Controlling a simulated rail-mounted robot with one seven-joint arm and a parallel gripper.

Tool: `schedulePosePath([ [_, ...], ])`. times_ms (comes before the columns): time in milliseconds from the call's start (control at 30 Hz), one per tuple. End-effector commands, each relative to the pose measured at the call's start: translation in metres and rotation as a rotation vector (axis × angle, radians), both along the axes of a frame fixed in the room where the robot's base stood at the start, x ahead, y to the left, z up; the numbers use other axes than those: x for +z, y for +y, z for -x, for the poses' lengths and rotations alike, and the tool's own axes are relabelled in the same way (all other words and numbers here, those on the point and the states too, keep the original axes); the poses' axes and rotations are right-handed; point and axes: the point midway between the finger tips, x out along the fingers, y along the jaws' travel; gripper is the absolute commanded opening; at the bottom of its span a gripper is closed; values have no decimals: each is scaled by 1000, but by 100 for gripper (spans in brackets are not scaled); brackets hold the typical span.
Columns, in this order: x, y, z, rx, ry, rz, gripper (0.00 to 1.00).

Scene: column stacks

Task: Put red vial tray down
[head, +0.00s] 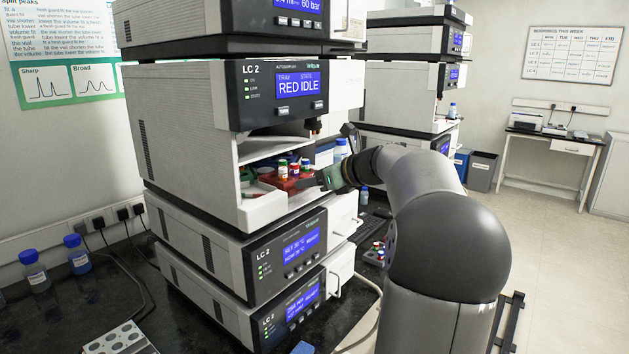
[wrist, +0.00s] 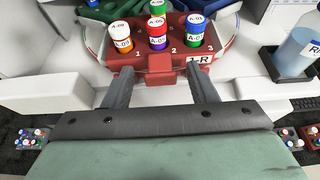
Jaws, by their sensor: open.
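The red vial tray (head: 283,184) sits inside the open compartment of the LC 2 autosampler (head: 228,130), whose display reads RED IDLE. In the wrist view the red tray (wrist: 190,62) carries vials with coloured caps, and its front is marked 1, 2, 3 and 1-R. A small red tab (wrist: 159,66) projects from its front. My gripper (head: 318,181) reaches into the compartment from the right. In the wrist view my gripper (wrist: 160,76) is open, with one finger on each side of the tab and a gap visible at both sides. The tray's underside is hidden.
A green tray (wrist: 97,12) sits behind the red tray. White compartment walls (wrist: 35,40) stand close on the left. A blue-labelled bottle (wrist: 296,52) is at the right. Other vial racks (wrist: 32,138) lie lower down on the dark bench.

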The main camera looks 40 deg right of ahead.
Motion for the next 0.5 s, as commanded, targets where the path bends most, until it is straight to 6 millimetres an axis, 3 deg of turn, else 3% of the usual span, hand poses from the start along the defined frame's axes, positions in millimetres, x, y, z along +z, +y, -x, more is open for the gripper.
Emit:
schedulePosePath([
  [500,37,-21,88,-2,0,2,52],
])
